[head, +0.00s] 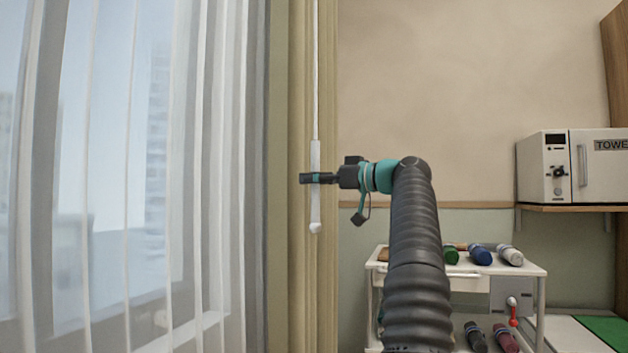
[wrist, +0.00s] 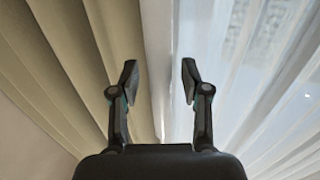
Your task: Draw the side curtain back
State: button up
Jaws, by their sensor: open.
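The beige side curtain (head: 280,120) hangs in folds beside the window in the head view. Its folds (wrist: 65,75) fill the left of the wrist view. A thin white wand (head: 315,150) with a thicker handle hangs in front of this curtain. My gripper (head: 307,179) reaches left across the handle at mid-height and hides a short piece of it. In the wrist view my gripper (wrist: 160,82) is open, its two fingers apart. I cannot clearly make out the wand between them, nor tell whether a finger touches it.
A sheer white curtain (head: 185,200) covers the window at left. At right stands a white trolley (head: 530,268) with several rolled items. Behind it a white towel cabinet (head: 598,180) sits on a wooden shelf (head: 575,209). The wall between curtain and cabinet is bare.

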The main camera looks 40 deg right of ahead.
jog(key=shift+s, duration=0.1)
jog(key=v, duration=1.1)
jog(key=shift+s+d, duration=0.2)
jog(key=shift+s, duration=0.15)
jog(key=shift+f, duration=0.1)
